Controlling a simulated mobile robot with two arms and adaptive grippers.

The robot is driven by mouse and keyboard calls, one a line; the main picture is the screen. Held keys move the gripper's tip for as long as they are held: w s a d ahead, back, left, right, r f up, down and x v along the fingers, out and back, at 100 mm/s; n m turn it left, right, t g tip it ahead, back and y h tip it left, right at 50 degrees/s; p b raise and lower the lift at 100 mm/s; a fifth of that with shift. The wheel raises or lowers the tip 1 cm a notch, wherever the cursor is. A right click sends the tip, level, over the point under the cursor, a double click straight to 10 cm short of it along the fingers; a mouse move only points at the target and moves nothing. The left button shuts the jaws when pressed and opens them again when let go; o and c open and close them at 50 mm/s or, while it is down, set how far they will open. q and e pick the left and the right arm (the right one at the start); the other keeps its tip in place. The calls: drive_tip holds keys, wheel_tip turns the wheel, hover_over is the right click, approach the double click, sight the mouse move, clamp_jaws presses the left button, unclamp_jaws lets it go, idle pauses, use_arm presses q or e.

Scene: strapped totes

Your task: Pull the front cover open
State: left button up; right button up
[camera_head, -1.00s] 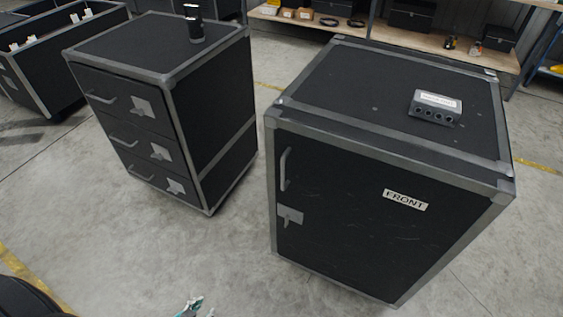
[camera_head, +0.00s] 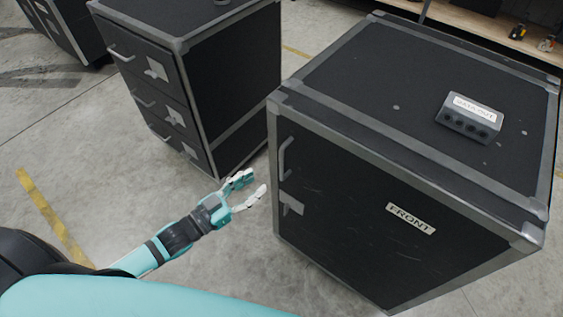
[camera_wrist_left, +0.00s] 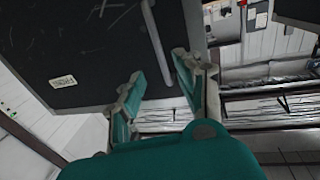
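The black case with grey edges stands at the right of the head view, and its front cover (camera_head: 370,210) carries a "FRONT" label (camera_head: 410,218). The cover is shut. A grey vertical handle (camera_head: 286,158) is on its left side, with a grey latch plate (camera_head: 291,203) below. My left gripper (camera_head: 256,186) is open and empty, just left of the cover and apart from the handle. In the left wrist view the cover (camera_wrist_left: 60,45) and the handle (camera_wrist_left: 157,45) show ahead of the open fingers (camera_wrist_left: 160,95). My right gripper is not in view.
A grey box with ports (camera_head: 470,118) sits on top of the case. A black drawer cabinet (camera_head: 235,75) stands to the left, with a narrow floor gap between. Clear concrete floor (camera_head: 90,150) lies at the left front.

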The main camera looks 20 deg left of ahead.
sight(280, 166)
use_arm(q)
drive_tip(key=x, duration=0.9)
drive_tip(key=shift+w+d, duration=0.25)
drive_tip(key=shift+w, duration=0.15)
drive_tip(key=c, duration=0.7)
clamp_jaws()
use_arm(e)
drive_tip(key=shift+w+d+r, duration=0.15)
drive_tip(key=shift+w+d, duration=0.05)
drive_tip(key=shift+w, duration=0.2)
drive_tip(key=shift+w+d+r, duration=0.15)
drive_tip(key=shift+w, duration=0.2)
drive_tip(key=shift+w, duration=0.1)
